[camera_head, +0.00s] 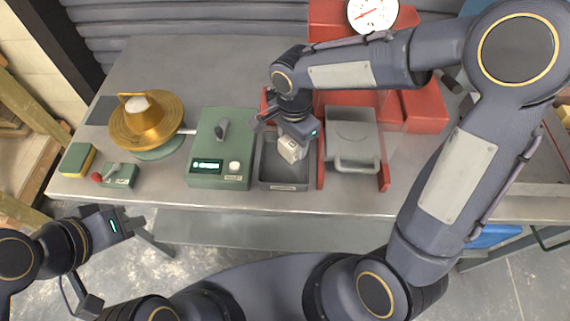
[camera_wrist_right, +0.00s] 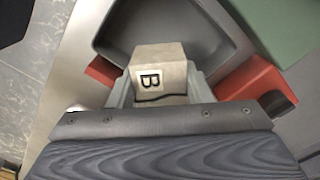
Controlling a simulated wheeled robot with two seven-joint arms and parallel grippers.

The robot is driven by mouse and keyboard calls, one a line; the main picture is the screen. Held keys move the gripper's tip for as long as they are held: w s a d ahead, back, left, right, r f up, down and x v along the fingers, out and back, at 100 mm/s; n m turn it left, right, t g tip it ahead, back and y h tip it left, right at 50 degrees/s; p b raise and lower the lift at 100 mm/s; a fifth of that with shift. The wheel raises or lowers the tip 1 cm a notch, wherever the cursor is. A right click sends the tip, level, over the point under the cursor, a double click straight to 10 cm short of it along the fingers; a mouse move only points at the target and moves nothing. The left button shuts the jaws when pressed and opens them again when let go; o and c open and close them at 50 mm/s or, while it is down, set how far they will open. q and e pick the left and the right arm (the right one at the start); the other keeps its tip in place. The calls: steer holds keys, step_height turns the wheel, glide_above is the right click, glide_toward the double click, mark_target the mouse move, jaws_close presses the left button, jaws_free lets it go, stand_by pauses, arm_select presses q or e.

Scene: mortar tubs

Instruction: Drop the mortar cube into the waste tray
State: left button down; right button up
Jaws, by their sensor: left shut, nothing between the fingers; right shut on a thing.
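The mortar cube (camera_head: 291,150) is a pale grey block. In the right wrist view the cube (camera_wrist_right: 160,72) shows a white label with a black letter B. My right gripper (camera_head: 296,138) is shut on it and holds it over the dark grey tray (camera_head: 284,186), which has a pale label on its front. The tray's inside (camera_wrist_right: 205,35) also shows beyond the cube in the right wrist view. I cannot tell how high the cube is above the tray floor. My left gripper (camera_head: 128,221) is shut and empty, in front of the table's left front edge.
A green box (camera_head: 219,150) with a display stands left of the tray. A red frame with a grey lidded container (camera_head: 352,138) stands to its right. A gold round device (camera_head: 147,125), a sponge (camera_head: 77,159) and a small red-knobbed box (camera_head: 119,175) are at the left.

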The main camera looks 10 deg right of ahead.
steer(key=shift+f+b, duration=0.65)
steer(key=shift+f, duration=0.7)
steer(key=o, duration=1.2)
steer(key=shift+o, duration=0.2)
step_height(320, 180, up, 8)
steer(key=shift+f, duration=0.1)
